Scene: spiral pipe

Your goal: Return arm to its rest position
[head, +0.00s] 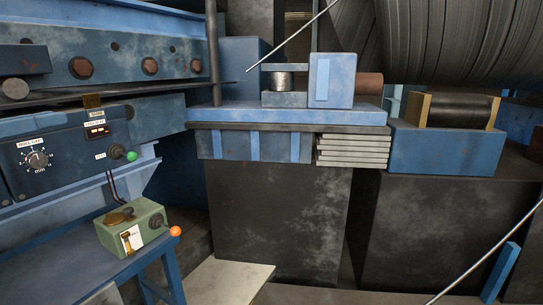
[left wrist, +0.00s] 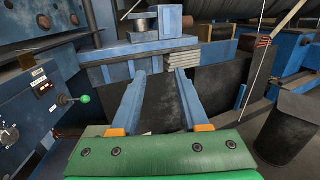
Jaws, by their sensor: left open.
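My left gripper (left wrist: 150,77) shows in the left wrist view, with two blue fingers, orange pads at their bases and a green body below. The fingers stand apart and nothing is between them. They point toward the blue machine table and the dark block under it, and the gap to these is hard to judge. I cannot make out either gripper in the head view. My right gripper is not in view.
A control panel (head: 45,165) with a green-knobbed lever (head: 131,156) is at left. A green control box (head: 135,227) with an orange knob stands on a blue bench. The machine table (head: 285,115), a large spiral pipe (head: 455,45) and thin slanted rods are ahead and right.

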